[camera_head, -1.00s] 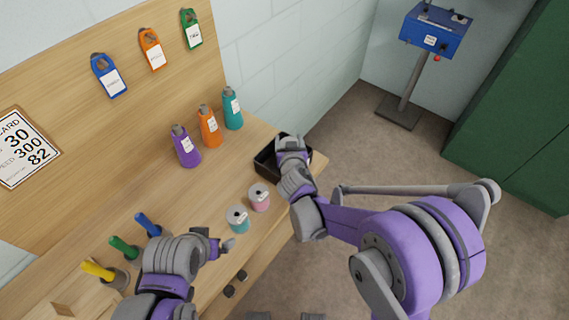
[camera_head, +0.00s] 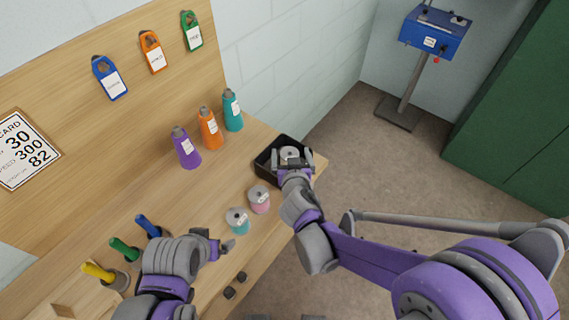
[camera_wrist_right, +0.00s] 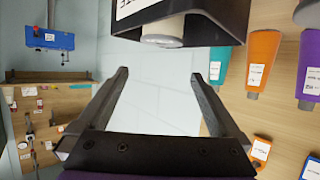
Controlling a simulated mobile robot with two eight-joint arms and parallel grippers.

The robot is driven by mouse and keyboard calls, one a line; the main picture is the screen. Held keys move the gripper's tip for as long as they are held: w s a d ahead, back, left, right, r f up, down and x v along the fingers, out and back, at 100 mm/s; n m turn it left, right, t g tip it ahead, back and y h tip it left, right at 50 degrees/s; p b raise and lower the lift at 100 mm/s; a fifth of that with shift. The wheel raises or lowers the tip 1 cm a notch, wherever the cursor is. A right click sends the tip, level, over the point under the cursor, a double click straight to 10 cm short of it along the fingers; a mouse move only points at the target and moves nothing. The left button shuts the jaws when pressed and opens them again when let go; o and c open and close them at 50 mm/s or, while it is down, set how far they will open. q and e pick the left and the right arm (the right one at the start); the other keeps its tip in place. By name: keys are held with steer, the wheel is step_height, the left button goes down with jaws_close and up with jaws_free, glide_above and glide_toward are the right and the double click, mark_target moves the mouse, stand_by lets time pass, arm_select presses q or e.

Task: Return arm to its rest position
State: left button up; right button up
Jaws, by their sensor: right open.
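My right gripper (camera_head: 292,160) is at the near side of a black tray (camera_head: 266,172), which holds a white-topped spool (camera_head: 289,153). In the right wrist view, the fingers of my right gripper (camera_wrist_right: 160,85) are spread, with only the pale wall between them. The tray (camera_wrist_right: 215,15) and the spool's pale end (camera_wrist_right: 162,41) show at the top of that view, beyond the fingertips. My left gripper (camera_head: 226,246) is over the front of the bench at the lower left. Its finger gap cannot be made out.
A teal spool (camera_head: 238,222) and a pink spool (camera_head: 259,200) stand on the bench (camera_head: 190,205) left of my right forearm. Open floor (camera_head: 365,180) lies right of the bench.

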steer(key=shift+v, duration=1.65)
steer(key=s+d+r+m+g+h+p, duration=0.1)
steer(key=s+d+g, duration=0.15)
steer(key=d, duration=0.35)
steer(key=s+d+r+g+h, duration=0.1)
steer(key=s+d+h, duration=0.1)
steer(key=s+d, duration=0.35)
steer(key=s+d+g+y, duration=0.1)
steer(key=s+d+g, duration=0.1)
steer(key=s, duration=0.5)
steer(key=s+d+f+g+p, duration=0.1)
steer(key=s+d+g, duration=0.1)
steer(key=s, duration=0.4)
steer(key=shift+s+d+f+g+y, duration=0.15)
steer(key=shift+s+d+g+y, duration=0.25)
steer(key=shift+d, duration=0.35)
steer(key=shift+w, duration=0.1)
